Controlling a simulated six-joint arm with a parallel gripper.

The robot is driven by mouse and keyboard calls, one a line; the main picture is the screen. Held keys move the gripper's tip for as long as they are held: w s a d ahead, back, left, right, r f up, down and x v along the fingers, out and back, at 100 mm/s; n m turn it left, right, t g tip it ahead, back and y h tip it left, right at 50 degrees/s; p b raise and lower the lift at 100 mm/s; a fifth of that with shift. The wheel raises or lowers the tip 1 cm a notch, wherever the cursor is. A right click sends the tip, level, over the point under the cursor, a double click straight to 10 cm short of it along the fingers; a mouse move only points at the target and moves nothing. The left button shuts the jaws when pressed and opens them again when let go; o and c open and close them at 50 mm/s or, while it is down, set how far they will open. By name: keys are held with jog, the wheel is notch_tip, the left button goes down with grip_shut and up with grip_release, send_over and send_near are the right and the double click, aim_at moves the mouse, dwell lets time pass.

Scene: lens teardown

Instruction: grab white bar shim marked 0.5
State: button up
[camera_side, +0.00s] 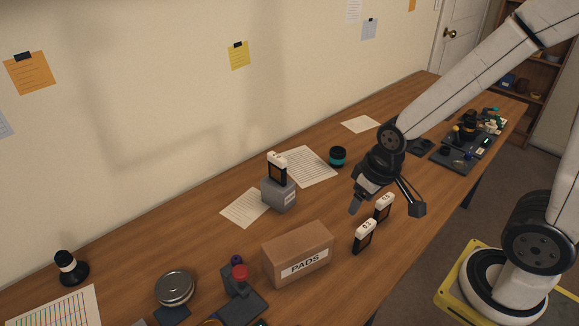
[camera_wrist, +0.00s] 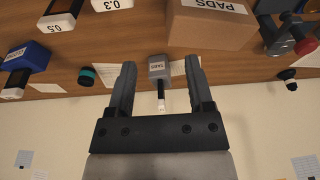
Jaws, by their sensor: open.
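The white bar shim marked 0.5 (camera_wrist: 62,21) shows at the upper left of the wrist view, with its dark body running up to the frame edge.
The brown PADS box (camera_side: 298,254) stands left of the shims. A grey TABS block (camera_side: 279,194) holds another white-topped black piece (camera_side: 277,165). A teal-banded ring (camera_side: 338,157) lies behind. A blue labelled block (camera_wrist: 22,62) shows in the wrist view. A red-knobbed tool (camera_side: 240,278) stands at front left.

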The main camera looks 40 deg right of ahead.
jog(key=shift+o, duration=0.4)
jog(key=shift+d, duration=0.1)
jog(key=n+g, duration=0.3)
jog(key=n, duration=1.4)
send_near(387, 197)
jog(key=f, duration=0.5)
jog(key=shift+s+f, duration=0.15)
jog(key=shift+s, duration=0.05)
jog(key=shift+f, duration=0.1)
jog(key=shift+f, duration=1.2)
jog(key=shift+f, duration=0.1)
